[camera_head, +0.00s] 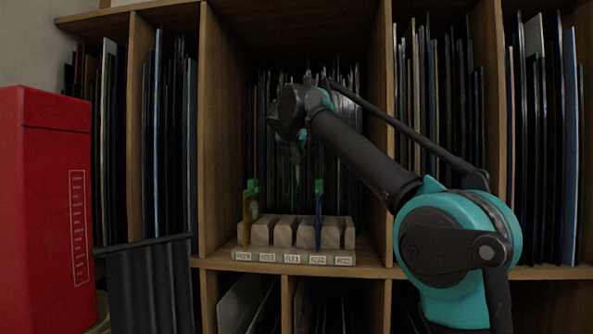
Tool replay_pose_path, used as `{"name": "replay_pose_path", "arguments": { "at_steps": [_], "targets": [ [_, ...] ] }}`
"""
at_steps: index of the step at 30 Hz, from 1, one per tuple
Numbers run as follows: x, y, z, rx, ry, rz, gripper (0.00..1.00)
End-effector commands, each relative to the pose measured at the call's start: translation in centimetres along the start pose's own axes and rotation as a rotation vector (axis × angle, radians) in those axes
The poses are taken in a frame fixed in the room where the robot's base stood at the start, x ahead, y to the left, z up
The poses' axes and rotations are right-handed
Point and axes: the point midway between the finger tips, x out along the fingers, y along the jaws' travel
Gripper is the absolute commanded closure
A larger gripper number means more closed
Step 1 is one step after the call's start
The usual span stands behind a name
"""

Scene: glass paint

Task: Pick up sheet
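A slotted wooden rack (285,258) with labels along its front stands on the middle shelf. A thin yellow sheet (245,222) with a green piece on top stands in its left end. A thin blue-purple sheet (319,218), also with a green piece on top, stands toward the right. My gripper (297,155) is above and behind the rack, between these two sheets, pointing down. Its fingers are small and dark against the shelf. A thin green upright strip (295,186) shows just below it; I cannot tell whether the fingers touch it.
Wooden shelf compartments on both sides hold many upright dark sheets (437,110). Upright dividers (222,130) flank the middle compartment. A red cabinet (45,210) stands at left, with a dark panel (150,285) beside it. My arm crosses the right half.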

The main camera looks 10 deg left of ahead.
Motion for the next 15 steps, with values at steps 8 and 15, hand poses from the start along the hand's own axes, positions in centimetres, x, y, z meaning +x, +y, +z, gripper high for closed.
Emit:
{"name": "replay_pose_path", "arguments": {
  "at_steps": [8,15],
  "targets": [
    [-1.8,0.0,-5.0,-0.001,0.001,0.0,1.0],
    [-2.3,-0.2,-7.0,-0.001,0.001,0.0,1.0]
  ]
}}
